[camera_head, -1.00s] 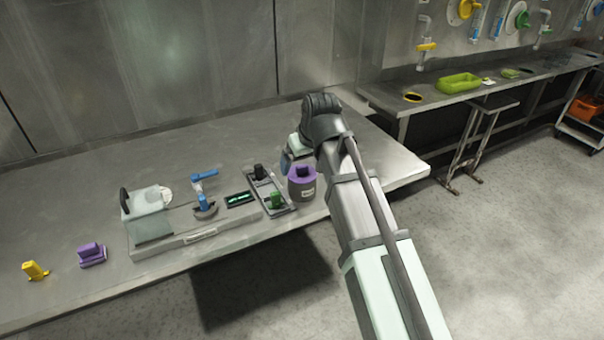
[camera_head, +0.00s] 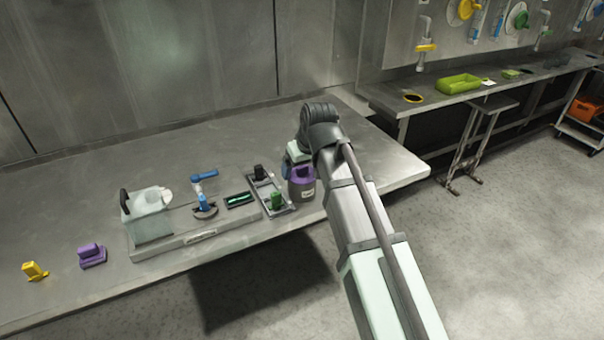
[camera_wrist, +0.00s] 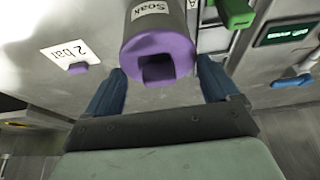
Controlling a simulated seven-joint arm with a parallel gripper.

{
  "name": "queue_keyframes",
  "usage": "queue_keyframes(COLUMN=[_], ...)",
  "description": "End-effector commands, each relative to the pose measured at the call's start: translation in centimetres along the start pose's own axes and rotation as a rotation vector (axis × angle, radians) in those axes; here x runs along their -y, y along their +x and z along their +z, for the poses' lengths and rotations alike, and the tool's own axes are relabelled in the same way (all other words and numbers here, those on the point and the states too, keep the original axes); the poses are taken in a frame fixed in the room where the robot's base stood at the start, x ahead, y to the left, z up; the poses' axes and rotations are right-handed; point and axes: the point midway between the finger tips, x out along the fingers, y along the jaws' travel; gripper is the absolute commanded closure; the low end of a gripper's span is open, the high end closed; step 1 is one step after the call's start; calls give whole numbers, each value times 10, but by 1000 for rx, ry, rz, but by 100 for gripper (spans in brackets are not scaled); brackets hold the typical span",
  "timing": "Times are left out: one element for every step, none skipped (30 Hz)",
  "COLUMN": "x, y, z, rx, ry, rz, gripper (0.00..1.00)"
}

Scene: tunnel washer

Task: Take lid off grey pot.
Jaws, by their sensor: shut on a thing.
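The grey pot (camera_head: 302,191) stands on the metal bench near its front edge, beside a small grey tray. Its purple lid (camera_head: 304,174) is on top of it. In the head view my gripper (camera_head: 291,168) is at the lid, partly hidden by the wrist and pot.
A dark display (camera_head: 239,199) and a blue-handled fixture (camera_head: 203,198) stand further left. The bench behind is clear.

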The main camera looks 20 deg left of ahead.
Motion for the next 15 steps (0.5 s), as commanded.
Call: queue_keyframes(x=[0,0,0,0,0,0,0,0,0,0,0,0,0,0,0], y=[0,0,0,-1,-1,-3,-4,-7,-10,-13,-17,-23,-27,-31,-37], z=[0,0,0,0,-1,-1,-2,-3,-5,-6,-8,-11,-12,-14,-17], rx=[0,0,0,0,0,0,0,0,0,-1,-1,-2,-2,-1,-2], ry=[0,0,0,0,0,0,0,0,0,0,0,0,0,0,0], rz=[0,0,0,0,0,0,0,0,0,0,0,0,0,0,0], gripper=[41,41,41,41,41,41,41,41,41,41,41,41,41,41,41])
